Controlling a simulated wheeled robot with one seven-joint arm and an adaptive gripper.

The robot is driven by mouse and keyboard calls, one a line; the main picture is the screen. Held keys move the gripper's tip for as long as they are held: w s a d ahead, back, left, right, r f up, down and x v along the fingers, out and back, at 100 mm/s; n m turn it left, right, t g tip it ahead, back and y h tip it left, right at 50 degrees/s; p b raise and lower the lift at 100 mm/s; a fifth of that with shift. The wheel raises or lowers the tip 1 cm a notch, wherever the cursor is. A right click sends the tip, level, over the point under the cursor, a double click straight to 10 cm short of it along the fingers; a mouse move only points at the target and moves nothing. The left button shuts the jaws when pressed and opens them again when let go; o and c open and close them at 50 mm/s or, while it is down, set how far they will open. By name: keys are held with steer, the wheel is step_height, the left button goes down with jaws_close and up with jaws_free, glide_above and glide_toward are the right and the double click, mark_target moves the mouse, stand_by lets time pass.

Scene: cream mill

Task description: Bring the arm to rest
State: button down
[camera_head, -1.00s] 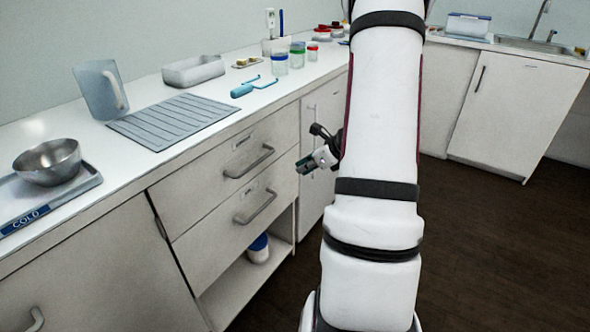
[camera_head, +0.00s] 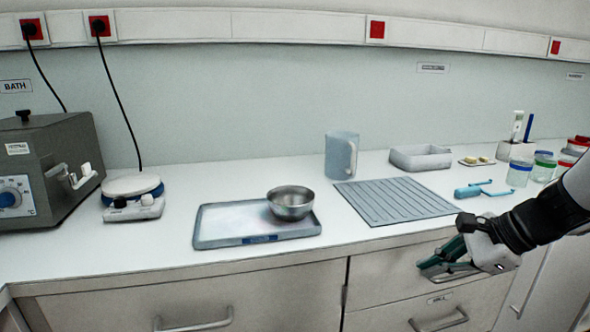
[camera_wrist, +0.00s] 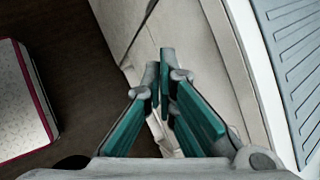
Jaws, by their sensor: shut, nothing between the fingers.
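My gripper (camera_head: 432,268) is at the right of the head view, in front of the upper drawer and just below the counter's front edge. Its green-padded fingers also show in the wrist view (camera_wrist: 161,80), brought together with nothing between them. My dark wrist and part of my arm reach in from the right edge. In the wrist view the drawer fronts lie beyond the fingertips, with the dark floor to the left. Most of my arm is out of the head view.
The counter holds a bath unit (camera_head: 45,170), a small round device (camera_head: 132,188), a tray (camera_head: 215,238) with a steel bowl (camera_head: 291,203), a grey ribbed mat (camera_head: 395,200), a jug (camera_head: 341,157), a white bin (camera_head: 420,158), a blue tool (camera_head: 480,190) and jars (camera_head: 520,172). Drawer handles (camera_head: 440,322) stick out below.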

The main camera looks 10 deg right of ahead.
steer(key=s+a+r+n+g, duration=0.4)
steer(key=s+a+n, duration=0.7)
steer(key=a, duration=0.2)
steer(key=s+n+g+h, duration=0.1)
steer(key=s+n+h, duration=0.65)
steer(key=s, duration=0.65)
step_height(320, 180, up, 22)
steer(key=n+t+y+p, duration=0.2)
steer(key=t+p, duration=0.1)
steer(key=p, duration=1.7)
steer(key=shift+s, duration=0.1)
